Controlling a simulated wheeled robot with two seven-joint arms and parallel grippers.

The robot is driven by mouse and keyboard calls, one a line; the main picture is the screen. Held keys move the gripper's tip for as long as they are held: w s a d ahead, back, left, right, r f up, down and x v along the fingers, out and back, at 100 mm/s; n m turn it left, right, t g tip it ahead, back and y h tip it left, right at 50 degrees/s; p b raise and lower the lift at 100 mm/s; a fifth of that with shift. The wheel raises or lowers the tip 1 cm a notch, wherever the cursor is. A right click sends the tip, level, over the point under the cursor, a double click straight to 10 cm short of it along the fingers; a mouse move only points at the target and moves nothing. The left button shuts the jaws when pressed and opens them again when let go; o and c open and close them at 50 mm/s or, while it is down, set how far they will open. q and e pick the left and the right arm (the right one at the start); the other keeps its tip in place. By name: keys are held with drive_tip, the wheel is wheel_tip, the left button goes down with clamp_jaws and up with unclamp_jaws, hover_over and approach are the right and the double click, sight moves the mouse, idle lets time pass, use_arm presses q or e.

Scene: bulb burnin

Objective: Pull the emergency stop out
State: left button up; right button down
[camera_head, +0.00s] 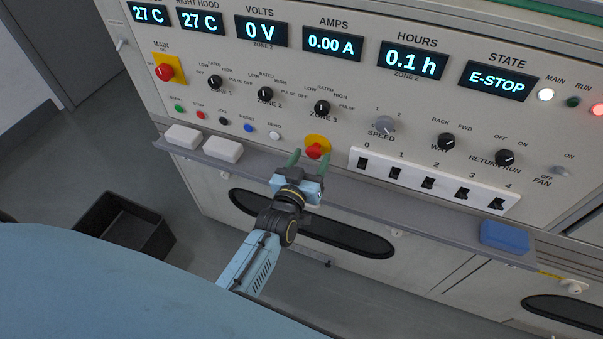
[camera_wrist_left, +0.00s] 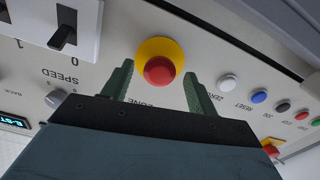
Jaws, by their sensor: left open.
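The emergency stop is a red mushroom button (camera_head: 314,151) on a yellow round plate, on the panel below the ZONE 3 knob. In the left wrist view the red button (camera_wrist_left: 159,71) sits in front of the yellow disc, between my two green fingers. My left gripper (camera_head: 307,158) is open, its fingers pointing at the panel on either side of the button. A gap shows between each finger and the button in the wrist view. The STATE display (camera_head: 497,81) reads E-STOP. My right gripper is not in view.
A grey ledge (camera_head: 340,178) runs along the panel under the button. A white switch strip (camera_head: 433,181) is to the right, and several small coloured buttons are to the left. A red MAIN switch (camera_head: 166,71) is at upper left. A black bin (camera_head: 124,225) stands on the floor.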

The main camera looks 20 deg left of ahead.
use_arm(q)
drive_tip(key=s+p, duration=0.2)
drive_tip(key=s, duration=1.1)
drive_tip(key=shift+d, duration=0.3)
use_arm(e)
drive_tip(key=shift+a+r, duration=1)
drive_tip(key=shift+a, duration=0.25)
use_arm(q)
drive_tip(key=shift+w, duration=0.1)
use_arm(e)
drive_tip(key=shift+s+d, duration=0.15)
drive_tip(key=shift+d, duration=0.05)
